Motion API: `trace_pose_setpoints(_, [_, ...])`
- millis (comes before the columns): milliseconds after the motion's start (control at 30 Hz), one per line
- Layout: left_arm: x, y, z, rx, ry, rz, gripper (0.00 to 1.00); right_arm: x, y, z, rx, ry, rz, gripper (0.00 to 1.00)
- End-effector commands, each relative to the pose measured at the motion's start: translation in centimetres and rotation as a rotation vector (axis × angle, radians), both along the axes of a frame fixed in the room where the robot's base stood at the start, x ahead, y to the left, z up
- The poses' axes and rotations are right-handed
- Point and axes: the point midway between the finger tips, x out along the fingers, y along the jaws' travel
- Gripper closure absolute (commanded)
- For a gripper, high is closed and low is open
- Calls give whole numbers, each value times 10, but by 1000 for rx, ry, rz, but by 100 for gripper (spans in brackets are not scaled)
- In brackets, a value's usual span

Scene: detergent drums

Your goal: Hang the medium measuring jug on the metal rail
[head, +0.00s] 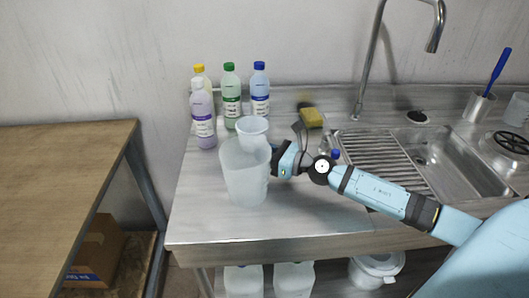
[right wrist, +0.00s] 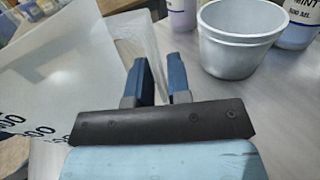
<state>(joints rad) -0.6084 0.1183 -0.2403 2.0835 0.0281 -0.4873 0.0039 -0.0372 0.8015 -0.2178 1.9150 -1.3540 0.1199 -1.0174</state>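A large translucent measuring jug (head: 243,178) stands upright near the front left of the steel counter. In the right wrist view its marked wall (right wrist: 40,85) fills the left side, and its clear handle (right wrist: 146,38) runs down between my fingers. My right gripper (head: 275,160) is at the jug's right side; in the right wrist view its two blue fingers (right wrist: 161,75) are close together with the handle in the narrow gap. Whether both fingers press on it is hard to see. My left gripper and the metal rail are not in view.
A small white tub (head: 252,127) stands just behind the jug. Several bottles (head: 231,95) stand at the back left, and a yellow sponge (head: 310,117) to their right. The sink (head: 440,160) and tap (head: 370,60) are to the right. The counter's front left is clear.

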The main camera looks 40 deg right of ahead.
Motion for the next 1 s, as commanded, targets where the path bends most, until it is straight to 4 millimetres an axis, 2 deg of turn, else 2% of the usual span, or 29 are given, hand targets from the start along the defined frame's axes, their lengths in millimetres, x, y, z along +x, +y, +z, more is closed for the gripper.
trace_pose_setpoints(33, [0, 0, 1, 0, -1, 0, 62, 0, 0, 0, 0, 0, 0, 70])
trace_pose_setpoints(67, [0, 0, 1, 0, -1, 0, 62, 0, 0, 0, 0, 0, 0, 63])
trace_pose_setpoints(467, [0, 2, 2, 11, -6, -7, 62, 0, 0, 0, 0, 1, 0, 63])
trace_pose_setpoints(567, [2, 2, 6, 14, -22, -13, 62, -11, -6, -3, 1, 3, 0, 63])
trace_pose_setpoints(800, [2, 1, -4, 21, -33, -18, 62, -47, -25, -5, 0, 4, 0, 63])
trace_pose_setpoints(1000, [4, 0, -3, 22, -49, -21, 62, -78, -42, -3, 2, 3, -2, 63])
